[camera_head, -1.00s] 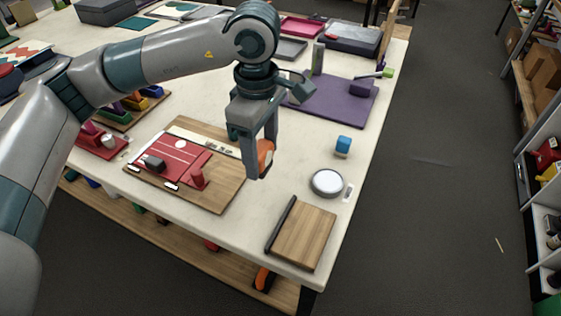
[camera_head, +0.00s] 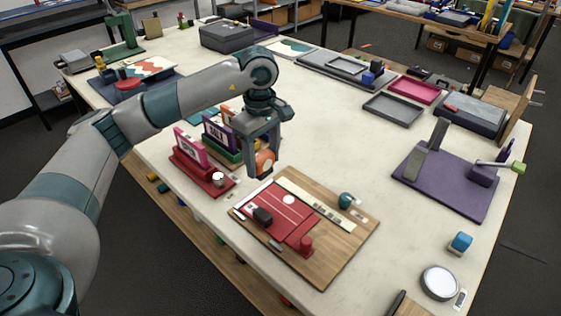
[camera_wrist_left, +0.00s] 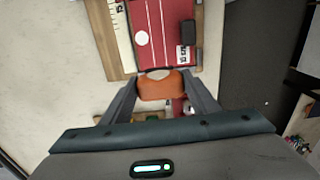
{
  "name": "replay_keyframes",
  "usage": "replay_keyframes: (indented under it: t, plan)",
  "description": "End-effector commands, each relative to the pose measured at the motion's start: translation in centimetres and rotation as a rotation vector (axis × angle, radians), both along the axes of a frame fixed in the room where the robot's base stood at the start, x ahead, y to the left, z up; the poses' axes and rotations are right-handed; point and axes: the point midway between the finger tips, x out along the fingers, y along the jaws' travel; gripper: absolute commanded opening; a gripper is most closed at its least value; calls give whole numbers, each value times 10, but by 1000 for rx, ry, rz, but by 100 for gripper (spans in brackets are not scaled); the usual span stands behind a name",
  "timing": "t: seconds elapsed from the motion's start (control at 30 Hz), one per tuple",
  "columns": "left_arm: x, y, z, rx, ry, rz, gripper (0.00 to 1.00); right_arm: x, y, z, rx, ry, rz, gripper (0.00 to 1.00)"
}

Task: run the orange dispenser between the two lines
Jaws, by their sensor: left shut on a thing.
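My left gripper (camera_head: 262,160) is shut on the orange dispenser (camera_head: 264,162), which it holds above the table just beyond the far-left end of the red card. The dispenser also shows between the fingers in the left wrist view (camera_wrist_left: 161,86). The red card (camera_head: 268,221) has white lines along it and a white dot, and lies on a wooden board (camera_head: 333,262). The lines also show in the left wrist view, ahead of the dispenser. Whether the dispenser touches anything beneath is hard to tell. My right gripper is not in view.
A teal dispenser-like item (camera_head: 345,200) sits on the board. A red rack (camera_head: 203,172) stands close left of the gripper. A purple mat (camera_head: 450,193) lies right; the table middle is clear.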

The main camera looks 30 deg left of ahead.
Motion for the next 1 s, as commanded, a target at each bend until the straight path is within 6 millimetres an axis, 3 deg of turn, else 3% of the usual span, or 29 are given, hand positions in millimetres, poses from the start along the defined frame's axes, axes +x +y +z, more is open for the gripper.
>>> replay_keyframes:
  t: [0.57,1.0]
  plan:
    - [0,5,-5,-1,0,0,37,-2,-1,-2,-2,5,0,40]
    - [2,3,-42,-1,1,-7,37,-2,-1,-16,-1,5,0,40]
